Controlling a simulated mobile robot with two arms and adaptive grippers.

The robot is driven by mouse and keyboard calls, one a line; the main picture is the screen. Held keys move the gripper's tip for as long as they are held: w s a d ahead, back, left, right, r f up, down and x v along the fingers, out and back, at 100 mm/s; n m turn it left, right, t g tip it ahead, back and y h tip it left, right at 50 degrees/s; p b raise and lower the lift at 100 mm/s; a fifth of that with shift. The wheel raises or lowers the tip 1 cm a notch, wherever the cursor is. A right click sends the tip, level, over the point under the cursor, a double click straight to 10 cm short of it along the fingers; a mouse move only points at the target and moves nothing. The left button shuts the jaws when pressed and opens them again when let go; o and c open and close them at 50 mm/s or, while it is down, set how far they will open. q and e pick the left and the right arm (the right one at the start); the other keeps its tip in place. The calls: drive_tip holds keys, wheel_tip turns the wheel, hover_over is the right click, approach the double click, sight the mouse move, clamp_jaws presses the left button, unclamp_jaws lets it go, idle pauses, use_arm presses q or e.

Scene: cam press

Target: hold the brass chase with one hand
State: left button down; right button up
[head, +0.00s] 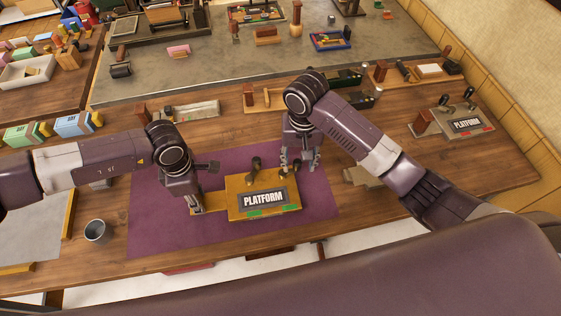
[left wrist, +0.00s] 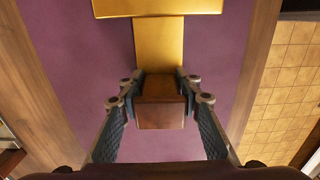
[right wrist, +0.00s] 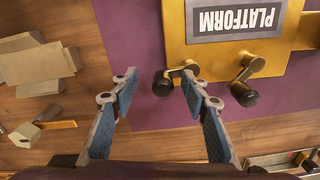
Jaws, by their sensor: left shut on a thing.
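The brass chase (head: 290,184), a yellow plate with a dark panel reading PLATFORM, lies on a purple mat (head: 150,235). A brass arm on its left side ends in a brown wooden handle (left wrist: 160,103). My left gripper (head: 196,206) is shut on that handle, one finger on each side. Two dark-knobbed cam levers stand on the chase's far edge; they show in the right wrist view as a left lever (right wrist: 163,84) and a right lever (right wrist: 246,93). My right gripper (head: 300,160) is open and empty beside the chase's far right corner, its fingertips near the left lever in its wrist view.
A grey metal cup (head: 96,231) stands left of the mat. Another PLATFORM plate (head: 466,125) lies at the right of the table. Small wooden pieces (right wrist: 38,65) lie right of the mat. The mat's left part is clear.

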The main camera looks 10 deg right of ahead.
use_arm(q)
drive_tip(key=shift+s+a+f, duration=0.15)
drive_tip(key=shift+a+f, duration=0.05)
drive_tip(key=shift+f, duration=0.1)
use_arm(e)
drive_tip(key=shift+a, duration=0.1)
drive_tip(key=shift+r, duration=3)
drive_tip(key=shift+w+r, duration=0.15)
drive_tip(key=shift+r, duration=2.3)
wheel_tip(320, 180, up, 12)
drive_tip(key=shift+s, duration=0.3)
use_arm(q)
drive_tip(key=shift+s, duration=0.1)
use_arm(e)
drive_tip(key=shift+w+f, duration=0.1)
drive_tip(key=shift+f, duration=0.05)
use_arm(q)
drive_tip(key=shift+r, duration=0.1)
